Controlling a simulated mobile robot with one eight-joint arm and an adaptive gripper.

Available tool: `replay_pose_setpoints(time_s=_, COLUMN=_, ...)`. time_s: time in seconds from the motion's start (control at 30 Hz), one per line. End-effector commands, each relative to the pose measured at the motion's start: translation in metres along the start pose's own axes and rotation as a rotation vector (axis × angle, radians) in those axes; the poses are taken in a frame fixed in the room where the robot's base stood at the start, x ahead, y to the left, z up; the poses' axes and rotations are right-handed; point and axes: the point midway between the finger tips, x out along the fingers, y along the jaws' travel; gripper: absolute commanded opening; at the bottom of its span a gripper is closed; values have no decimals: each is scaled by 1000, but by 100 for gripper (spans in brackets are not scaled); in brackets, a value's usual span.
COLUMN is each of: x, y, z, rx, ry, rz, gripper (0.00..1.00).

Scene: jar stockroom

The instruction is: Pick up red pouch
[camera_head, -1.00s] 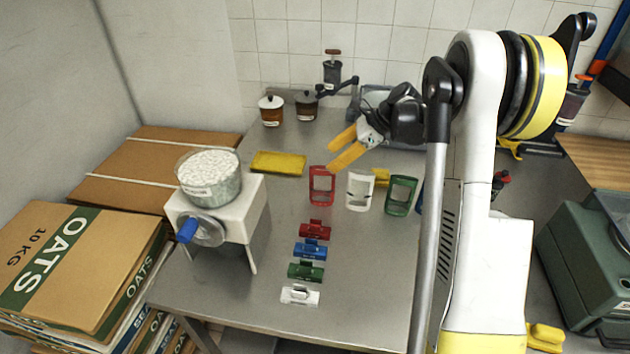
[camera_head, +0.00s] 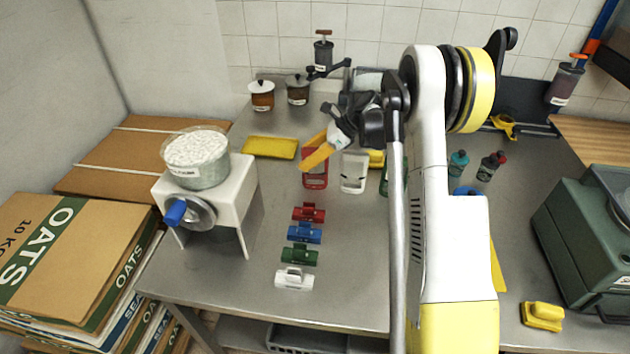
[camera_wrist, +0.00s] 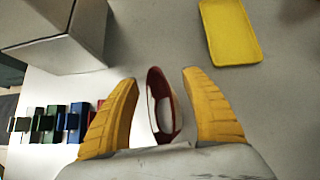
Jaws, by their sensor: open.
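The red pouch (camera_head: 316,182) stands upright on the steel table, at the left end of a row with a white pouch (camera_head: 354,172) and a green pouch, the green one mostly hidden by my arm. My gripper (camera_head: 315,149) has yellow fingers and is over the red pouch, covering part of it in the head view. In the wrist view the open end of the red pouch (camera_wrist: 174,104) lies between the two spread fingers (camera_wrist: 160,80), with a gap on either side. I see no finger touching it.
Red, blue, green and white clips (camera_head: 294,278) line up in front. A white stand (camera_head: 240,198) with a glass bowl is at left. A yellow tray (camera_head: 270,147) lies behind, left of the pouch. Two lidded jars (camera_head: 262,95) stand at the back.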

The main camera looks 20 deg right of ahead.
Motion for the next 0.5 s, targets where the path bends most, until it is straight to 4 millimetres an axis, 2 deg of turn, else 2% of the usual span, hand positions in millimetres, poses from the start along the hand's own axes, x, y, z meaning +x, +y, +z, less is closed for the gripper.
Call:
replay_pose_setpoints(time_s=0.23, x=3, y=0, z=1, rx=0, ry=0, rz=-1, gripper=54)
replay_pose_setpoints(time_s=0.4, x=3, y=0, z=1, rx=0, ry=0, rz=0, gripper=2)
replay_pose_setpoints(time_s=0.5, x=3, y=0, z=1, rx=0, ry=0, rz=0, gripper=0)
